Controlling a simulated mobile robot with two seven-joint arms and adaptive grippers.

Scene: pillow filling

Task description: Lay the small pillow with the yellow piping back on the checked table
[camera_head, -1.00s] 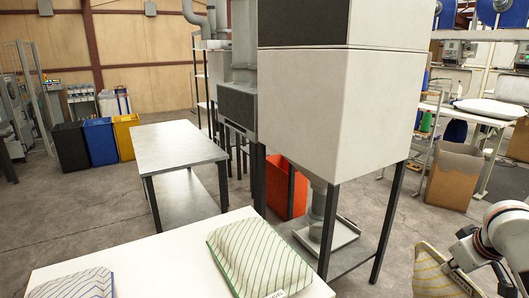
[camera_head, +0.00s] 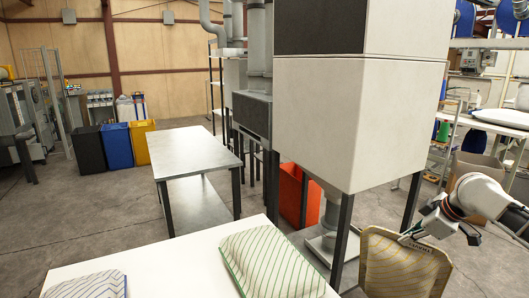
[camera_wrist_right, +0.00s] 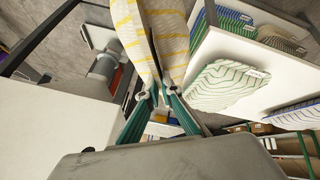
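The small pillow with the yellow piping (camera_head: 398,270), striped yellow on pale cloth with a label at its top edge, hangs upright at the lower right of the head view. My right gripper (camera_head: 412,240) is shut on its top edge and holds it clear of the white table. In the right wrist view the yellow-striped pillow (camera_wrist_right: 132,28) stretches away from the fingers of the right gripper (camera_wrist_right: 165,95). My left gripper is in neither view. I cannot make out a checked table top; the nearest table (camera_head: 180,262) looks plain white.
A green-piped pillow (camera_head: 272,262) and a blue-piped pillow (camera_head: 88,286) lie on the white table; bare surface shows between them. A tall filling machine (camera_head: 355,125) on dark legs stands behind its right end. A metal table (camera_head: 195,155) stands farther back.

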